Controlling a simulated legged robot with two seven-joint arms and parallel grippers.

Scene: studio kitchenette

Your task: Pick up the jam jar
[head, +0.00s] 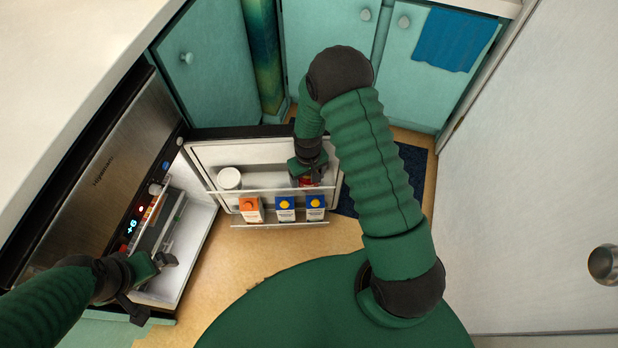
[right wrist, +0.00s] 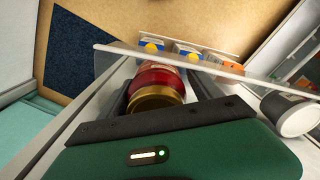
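The jam jar (right wrist: 158,87), red with a gold lid, stands in the upper shelf of the open fridge door. In the head view only a bit of its red side (head: 309,182) shows below my right gripper (head: 306,172). In the right wrist view my right gripper (right wrist: 160,88) has one dark finger on each side of the jar. It looks open, with a narrow gap beside the jar; contact is hard to tell. My left gripper (head: 155,288) is open and empty by the fridge opening at the lower left.
A white jar (head: 229,178) stands on the same door shelf, left of the jam jar. Below are an orange-marked carton (head: 250,209) and two blue-marked cartons (head: 285,208). A clear shelf rail (right wrist: 170,58) runs in front of the jam jar.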

